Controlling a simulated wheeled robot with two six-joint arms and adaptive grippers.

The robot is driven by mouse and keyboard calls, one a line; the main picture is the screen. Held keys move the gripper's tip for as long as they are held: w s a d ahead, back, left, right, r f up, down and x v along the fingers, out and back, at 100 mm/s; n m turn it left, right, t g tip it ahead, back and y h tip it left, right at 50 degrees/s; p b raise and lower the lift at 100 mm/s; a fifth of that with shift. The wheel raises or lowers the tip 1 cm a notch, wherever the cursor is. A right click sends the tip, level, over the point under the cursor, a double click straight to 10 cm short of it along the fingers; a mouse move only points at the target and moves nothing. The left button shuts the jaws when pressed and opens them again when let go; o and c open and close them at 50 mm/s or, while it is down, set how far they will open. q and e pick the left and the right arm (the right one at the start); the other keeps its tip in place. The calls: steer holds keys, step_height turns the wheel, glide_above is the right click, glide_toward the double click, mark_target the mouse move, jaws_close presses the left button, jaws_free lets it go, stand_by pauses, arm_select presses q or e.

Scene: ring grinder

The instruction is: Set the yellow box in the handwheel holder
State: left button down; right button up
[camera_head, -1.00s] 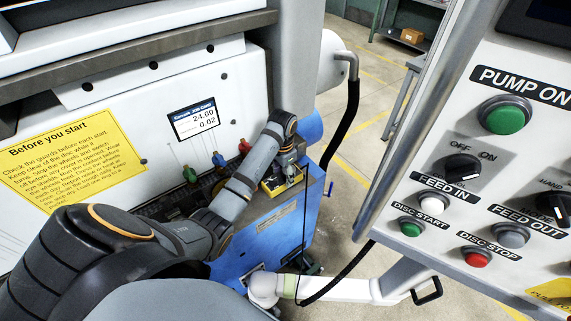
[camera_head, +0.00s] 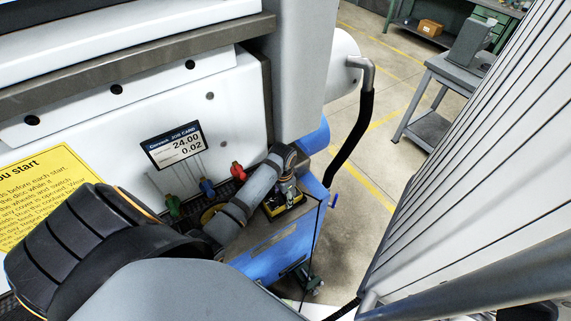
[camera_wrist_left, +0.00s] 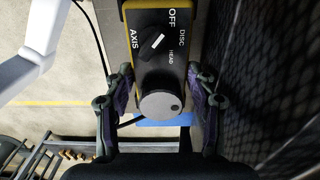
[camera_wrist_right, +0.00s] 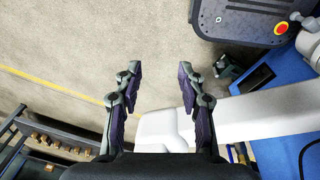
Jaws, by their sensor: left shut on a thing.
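The yellow box (camera_head: 285,207) is in my left gripper (camera_head: 288,185), above the corner of the blue machine body. In the left wrist view the box (camera_wrist_left: 158,62) shows a black face with yellow edges, a selector knob marked AXIS and OFF, and a grey handwheel. The fingers of my left gripper (camera_wrist_left: 156,88) are on both sides of it. I cannot make out the handwheel holder; the arm and box cover part of that corner. My right gripper (camera_wrist_right: 160,82) is open and empty over the floor, and is not in the head view.
Red, blue and green valve knobs (camera_head: 206,187) stand left of the box, below a job card (camera_head: 173,145). A black hose (camera_head: 355,140) hangs to the right. A tall ribbed panel (camera_head: 480,190) fills the right side. A grey side table (camera_head: 440,100) stands behind.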

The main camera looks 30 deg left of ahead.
arm_select(q)
steer(key=shift+a+f, duration=0.15)
steer(key=c, duration=0.7)
jaws_free()
steer(key=shift+c, duration=0.2)
steer(key=shift+d, duration=0.3)
steer(key=shift+a+r, duration=0.15)
steer(key=shift+r, duration=0.4)
step_height(320, 180, up, 8)
steer(key=b, duration=0.2)
steer(key=shift+w+f+b, duration=0.1)
steer(key=shift+f+b, duration=0.1)
steer(key=shift+b, duration=0.15)
step_height(320, 180, up, 4)
steer(key=shift+f+p, duration=0.25)
steer(key=shift+p, duration=0.7)
arm_select(e)
steer(key=shift+s+a+f, duration=0.1)
steer(key=shift+a+f, duration=0.05)
steer(key=shift+f, duration=0.35)
